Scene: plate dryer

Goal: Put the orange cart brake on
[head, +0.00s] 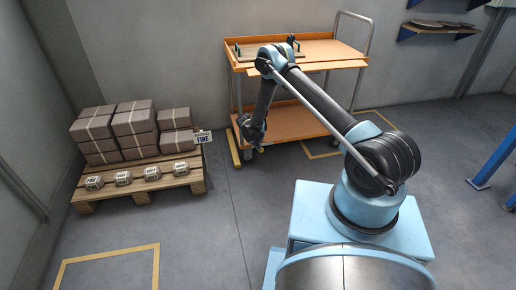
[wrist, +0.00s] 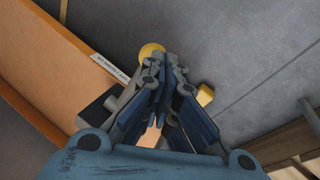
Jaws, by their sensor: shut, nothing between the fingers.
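The orange cart (head: 300,122) stands against the back wall, with an orange top tray, a lower shelf and a grey push handle. In the wrist view its orange edge (wrist: 60,70) runs down the left, with a white printed label (wrist: 110,68). A yellow round part (wrist: 150,50) shows just beyond my fingertips, and a yellow block (wrist: 205,95) shows right of them. I cannot tell which one is the brake, nor its position. My gripper (head: 254,144) hangs low at the cart's front left corner; its fingers (wrist: 165,62) are shut and empty.
A wooden pallet (head: 140,190) with stacked brown boxes and several small grey blocks stands left of the cart. A small sign (head: 203,138) is at its corner. Yellow tape (head: 318,155) marks the floor by the cart.

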